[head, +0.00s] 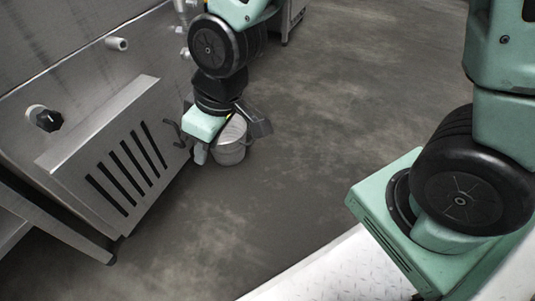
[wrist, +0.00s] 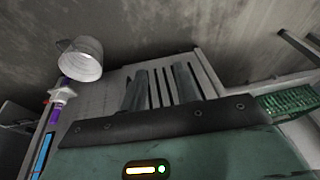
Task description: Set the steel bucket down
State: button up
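The steel bucket (head: 231,148) is a small light-grey pail in the head view, beside the slotted steel panel. My gripper (head: 213,140) overlaps its upper left part, so its rim and handle are partly hidden. In the wrist view my gripper (wrist: 159,70) shows two grey fingers spread apart, with the slotted panel visible between them and nothing held there. A pale round vessel, which looks like the bucket (wrist: 82,58), shows at upper left in that view, outside the fingers. I cannot tell whether the bucket touches the floor.
The steel unit with a slotted panel (head: 128,155) and a black knob (head: 46,119) stands close to the left of my gripper. The concrete floor (head: 310,130) to the right is clear. A green mesh crate (wrist: 287,102) shows at the right in the wrist view.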

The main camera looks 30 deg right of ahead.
jog(key=s+d+r+g+h, duration=0.1)
jog(key=s+d+r, duration=0.1)
jog(key=s, duration=0.4)
jog(key=s+d+r+g+h, duration=0.1)
jog(key=s+d+r, duration=0.2)
jog(key=s, duration=0.3)
jog(key=shift+s+d+r, duration=0.2)
jog(key=shift+d+r, duration=0.1)
jog(key=shift+r, duration=0.15)
notch_tip(320, 180, up, 45)
jog(key=p, duration=4.5)
jog(key=shift+r, duration=0.2)
